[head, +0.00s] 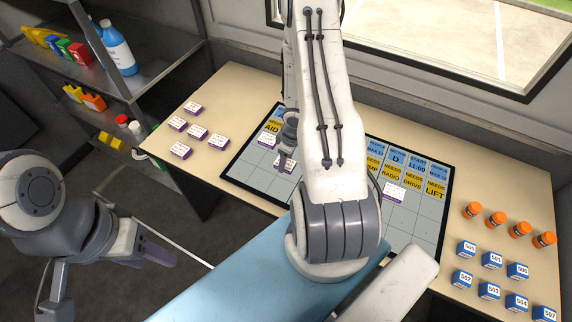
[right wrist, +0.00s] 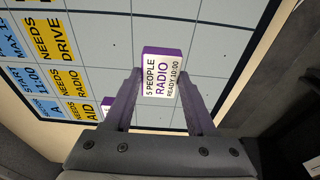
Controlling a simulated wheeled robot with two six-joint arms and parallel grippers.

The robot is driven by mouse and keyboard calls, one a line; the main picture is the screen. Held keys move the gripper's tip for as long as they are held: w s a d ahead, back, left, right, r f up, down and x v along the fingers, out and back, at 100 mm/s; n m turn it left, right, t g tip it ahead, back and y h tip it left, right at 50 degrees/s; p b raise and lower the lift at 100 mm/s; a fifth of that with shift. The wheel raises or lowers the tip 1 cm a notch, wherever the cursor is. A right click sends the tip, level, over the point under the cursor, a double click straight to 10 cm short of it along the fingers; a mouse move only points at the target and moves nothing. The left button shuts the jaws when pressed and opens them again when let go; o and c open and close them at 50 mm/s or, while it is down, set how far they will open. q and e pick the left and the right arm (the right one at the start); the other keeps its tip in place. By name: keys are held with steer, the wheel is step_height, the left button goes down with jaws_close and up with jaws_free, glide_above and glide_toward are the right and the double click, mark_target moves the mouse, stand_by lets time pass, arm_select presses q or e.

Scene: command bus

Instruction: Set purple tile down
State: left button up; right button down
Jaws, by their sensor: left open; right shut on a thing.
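My right gripper (right wrist: 162,85) is shut on a purple tile with a white face (right wrist: 161,76) reading "5 PEOPLE RADIO READY 10:00". In the head view this held tile (head: 285,164) is over the left part of the dark-edged grid board (head: 256,178). I cannot tell whether it touches the board. Another purple tile (head: 268,139) lies just above it in the picture, below the yellow "AID" heading. A further purple tile (head: 394,191) lies toward the board's right side. My right arm hides the board's middle. My left gripper (head: 160,257) is open and empty, away from the table.
Several purple tiles (head: 196,131) lie on the table (head: 235,88) left of the board. Orange-capped bottles (head: 519,229) and blue numbered blocks (head: 491,260) stand at the right. A shelf unit (head: 155,70) holding bottles stands at the left.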

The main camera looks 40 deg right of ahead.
arm_select(q)
steer(key=shift+f, duration=0.35)
arm_select(e)
steer(key=shift+f, duration=0.45)
steer(key=shift+f, duration=0.2)
steer(key=shift+c, duration=1.1)
jaws_free()
arm_select(q)
steer(key=shift+f, duration=0.15)
arm_select(e)
steer(key=shift+r, duration=0.1)
